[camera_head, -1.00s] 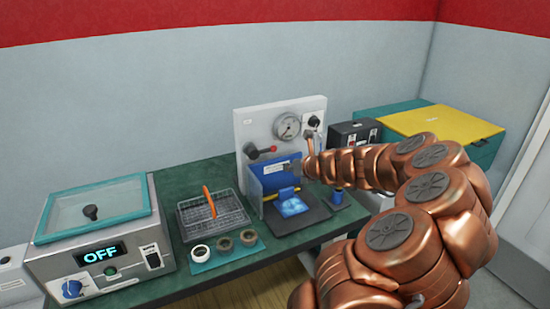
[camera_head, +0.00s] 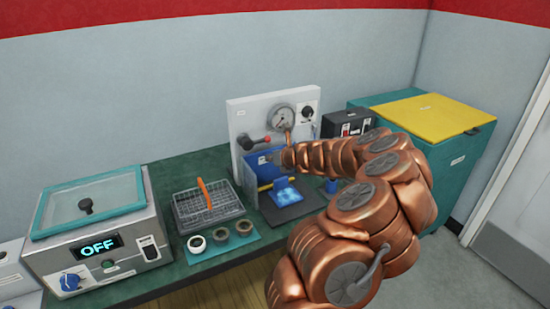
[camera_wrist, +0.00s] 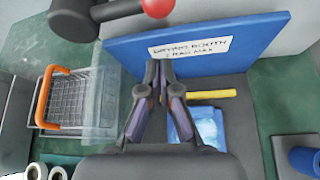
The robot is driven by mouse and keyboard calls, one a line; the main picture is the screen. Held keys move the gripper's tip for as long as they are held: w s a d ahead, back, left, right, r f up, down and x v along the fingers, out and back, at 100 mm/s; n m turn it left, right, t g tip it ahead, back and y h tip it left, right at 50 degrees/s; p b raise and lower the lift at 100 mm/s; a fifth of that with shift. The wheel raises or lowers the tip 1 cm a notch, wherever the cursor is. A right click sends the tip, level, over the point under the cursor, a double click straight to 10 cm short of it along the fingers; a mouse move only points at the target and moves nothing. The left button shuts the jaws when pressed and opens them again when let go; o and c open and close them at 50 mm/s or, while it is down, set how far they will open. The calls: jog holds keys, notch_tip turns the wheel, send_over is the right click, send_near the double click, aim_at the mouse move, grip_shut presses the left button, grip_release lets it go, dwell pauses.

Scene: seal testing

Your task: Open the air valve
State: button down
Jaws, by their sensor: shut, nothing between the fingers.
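The valve is a dark lever with a red ball end (camera_head: 252,142) on the left of the white panel. In the wrist view, the lever (camera_wrist: 112,10) shows at the top edge, pointing right to its red ball, with part of it cut off. My gripper (camera_wrist: 159,68) is shut and empty, its fingertips in front of the blue board's label, apart from the lever and below and right of it. In the head view, my gripper (camera_head: 272,159) is small and sits below the red ball, before the blue board.
A pressure gauge (camera_head: 281,119) and black knob (camera_head: 308,113) are on the panel. The blue board (camera_wrist: 225,42) stands close before my gripper. A wire basket with an orange handle (camera_head: 204,193), several tape-like rings and an OFF-display machine (camera_head: 95,255) are left. A black switch box (camera_head: 348,122) is right.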

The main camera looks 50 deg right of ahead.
jog(key=shift+x, duration=0.8)
jog(key=shift+w+d+r+p, duration=0.15)
jog(key=shift+r+p, duration=0.15)
jog(key=shift+r, duration=0.3)
jog(key=shift+w+d+r+p, duration=0.1)
jog(key=shift+d+r+p, duration=0.15)
jog(key=shift+r, duration=0.4)
jog(key=shift+w+d+r+p, duration=0.1)
jog(key=shift+r+p, duration=0.25)
jog(key=shift+r, duration=0.25)
